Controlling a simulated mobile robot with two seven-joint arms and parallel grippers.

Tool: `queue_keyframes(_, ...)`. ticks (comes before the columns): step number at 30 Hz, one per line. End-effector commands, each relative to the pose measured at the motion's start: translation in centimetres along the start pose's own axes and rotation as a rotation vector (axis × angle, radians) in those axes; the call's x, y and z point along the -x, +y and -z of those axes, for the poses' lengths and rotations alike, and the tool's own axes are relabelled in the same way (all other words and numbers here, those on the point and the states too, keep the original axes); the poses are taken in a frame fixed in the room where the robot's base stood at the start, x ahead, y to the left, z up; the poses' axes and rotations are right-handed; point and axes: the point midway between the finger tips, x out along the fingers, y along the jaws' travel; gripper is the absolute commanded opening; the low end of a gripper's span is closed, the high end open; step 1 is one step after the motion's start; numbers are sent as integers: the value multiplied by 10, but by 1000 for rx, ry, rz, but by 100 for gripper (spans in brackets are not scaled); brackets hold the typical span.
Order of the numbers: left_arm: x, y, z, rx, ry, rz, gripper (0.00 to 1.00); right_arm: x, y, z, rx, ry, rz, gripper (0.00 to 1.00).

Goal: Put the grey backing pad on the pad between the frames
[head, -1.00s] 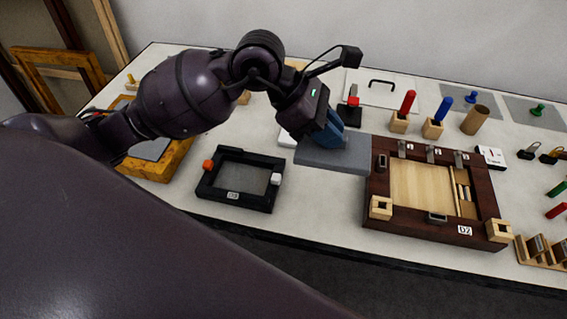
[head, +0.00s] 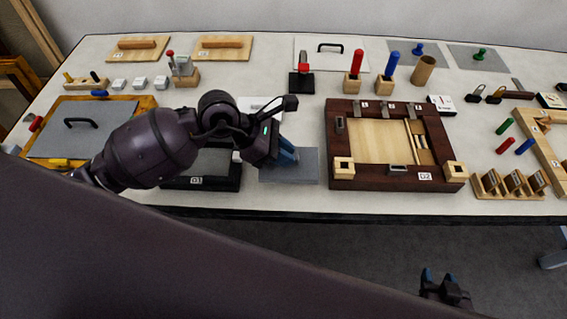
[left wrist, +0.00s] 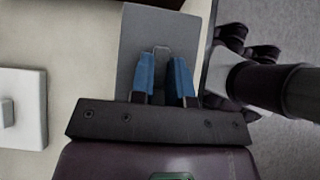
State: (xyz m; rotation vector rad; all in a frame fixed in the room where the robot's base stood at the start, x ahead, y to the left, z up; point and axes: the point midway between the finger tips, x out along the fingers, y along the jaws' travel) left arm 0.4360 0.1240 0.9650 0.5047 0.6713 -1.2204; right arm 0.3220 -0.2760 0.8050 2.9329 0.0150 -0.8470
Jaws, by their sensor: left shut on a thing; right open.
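The grey backing pad (head: 296,168) is a flat grey rectangle between the black frame (head: 200,184) marked 01 and the dark wooden frame (head: 398,183) marked 02. My left gripper (head: 288,153) is over the pad's back part and shut on it. In the left wrist view the pad (left wrist: 158,35) lies flat, with a small wire loop between the blue fingers (left wrist: 166,75). Whether the pad touches the surface below is unclear. Any pad under it is hidden. My right gripper (head: 440,278) is open and empty, beyond the table's front edge.
My left arm covers part of the black frame. A gold frame with a grey panel (head: 85,140) lies at the left. Wooden blocks with red and blue pegs (head: 352,85) stand behind the dark frame. The table's front edge is close to the pad.

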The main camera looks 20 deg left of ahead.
Motion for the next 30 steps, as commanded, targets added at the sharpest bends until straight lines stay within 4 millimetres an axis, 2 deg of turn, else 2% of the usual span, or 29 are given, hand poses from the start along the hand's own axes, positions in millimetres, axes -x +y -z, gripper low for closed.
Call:
queue_keyframes(7, -10, 0, 11, 1, 1, 1, 0, -4, 0, 5, 5, 11, 2, 43)
queue_keyframes(15, -33, 0, 33, 1, 1, -1, 0, -6, 0, 4, 6, 12, 3, 43)
queue_keyframes(27, -36, 0, 37, 0, 0, -1, 0, -2, 1, -7, 4, -6, 0, 43)
queue_keyframes(28, -36, 0, 36, 0, 0, -1, 19, -2, 1, -7, 4, -7, 0, 43)
queue_keyframes(30, -36, 0, 36, -1, 0, -1, 30, -1, 1, -8, 4, -8, -1, 43)
